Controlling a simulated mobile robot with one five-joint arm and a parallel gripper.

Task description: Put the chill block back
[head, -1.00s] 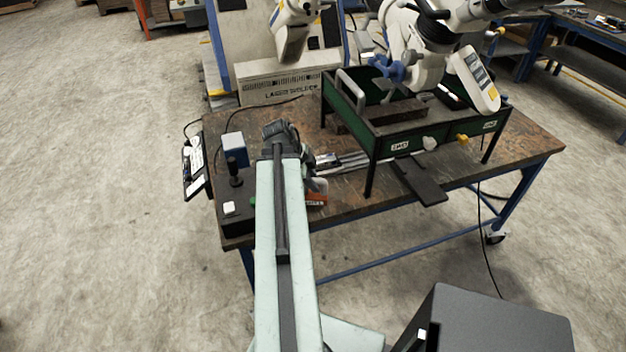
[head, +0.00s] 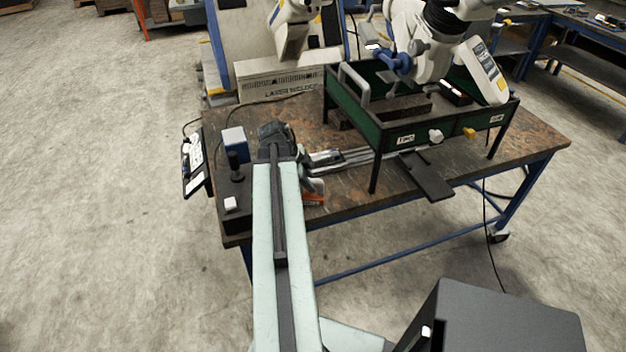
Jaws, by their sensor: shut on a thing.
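My arm reaches over the left part of the bench, and my gripper (head: 312,186) shows only in part, to the right of the arm link and low over the bench's front edge. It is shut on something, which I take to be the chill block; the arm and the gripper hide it. An orange piece with a pale label (head: 314,198) shows just below the gripper; I cannot tell whether it touches it. A dark brown bar (head: 403,106) lies in the green-walled stand (head: 372,141).
A black control box with a joystick (head: 236,195) and a blue-white box (head: 235,141) stand left of my arm.

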